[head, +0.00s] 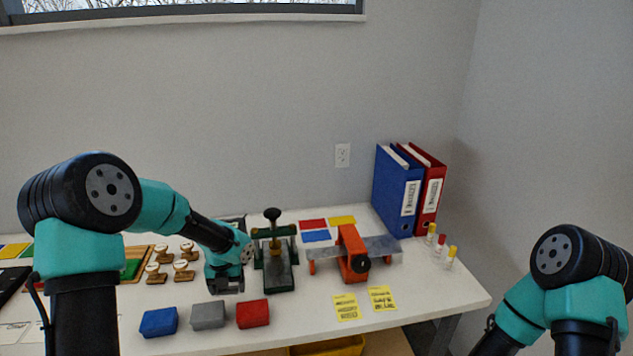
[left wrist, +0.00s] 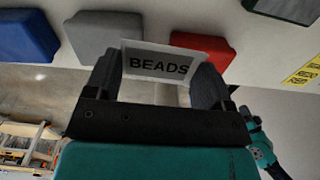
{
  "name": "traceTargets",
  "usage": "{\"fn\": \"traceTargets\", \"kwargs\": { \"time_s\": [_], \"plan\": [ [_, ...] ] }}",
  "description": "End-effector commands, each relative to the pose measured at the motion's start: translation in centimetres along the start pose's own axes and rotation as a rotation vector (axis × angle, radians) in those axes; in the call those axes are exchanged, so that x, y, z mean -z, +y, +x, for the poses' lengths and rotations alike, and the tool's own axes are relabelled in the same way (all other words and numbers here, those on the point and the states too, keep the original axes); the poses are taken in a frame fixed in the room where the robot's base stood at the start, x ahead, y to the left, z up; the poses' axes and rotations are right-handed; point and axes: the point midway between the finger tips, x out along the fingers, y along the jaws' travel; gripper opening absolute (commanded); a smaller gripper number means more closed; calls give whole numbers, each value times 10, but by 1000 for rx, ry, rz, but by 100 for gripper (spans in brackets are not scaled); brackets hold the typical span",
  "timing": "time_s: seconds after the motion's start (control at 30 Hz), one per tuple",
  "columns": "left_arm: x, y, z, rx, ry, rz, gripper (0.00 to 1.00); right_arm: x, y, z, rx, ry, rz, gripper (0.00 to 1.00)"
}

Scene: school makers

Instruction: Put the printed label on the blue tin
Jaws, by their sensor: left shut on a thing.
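My left gripper (head: 228,287) is shut on a printed label (left wrist: 160,66). The label is a small pale card reading BEADS, held across between the fingers in the left wrist view. The blue tin (head: 159,322) stands on the table at the front left, to the left of my left gripper and apart from it. It also shows at the upper left of the left wrist view (left wrist: 24,36). The grey tin (head: 208,315) and the red tin (head: 253,313) stand in a row to its right. The label is apart from the tins. My right gripper is out of view.
A green press (head: 278,262) stands just right of my left gripper. An orange-and-grey tool (head: 353,256) and two yellow printed sheets (head: 346,307) are further right. Wooden stamps (head: 156,274) lie to the left. Blue and red binders (head: 396,196) stand at the back right.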

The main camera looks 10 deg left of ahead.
Motion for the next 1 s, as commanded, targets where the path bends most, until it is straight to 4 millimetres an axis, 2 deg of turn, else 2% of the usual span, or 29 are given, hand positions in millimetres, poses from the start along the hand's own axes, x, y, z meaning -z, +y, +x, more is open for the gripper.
{"fn": "traceTargets", "kwargs": {
  "time_s": [0.27, 1.0],
  "plan": [
    [0, -12, -4, 0, 0, -194, 54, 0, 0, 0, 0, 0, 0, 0],
    [4, -63, -24, 1, 0, -1108, 54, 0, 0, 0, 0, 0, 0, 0]
  ]
}}
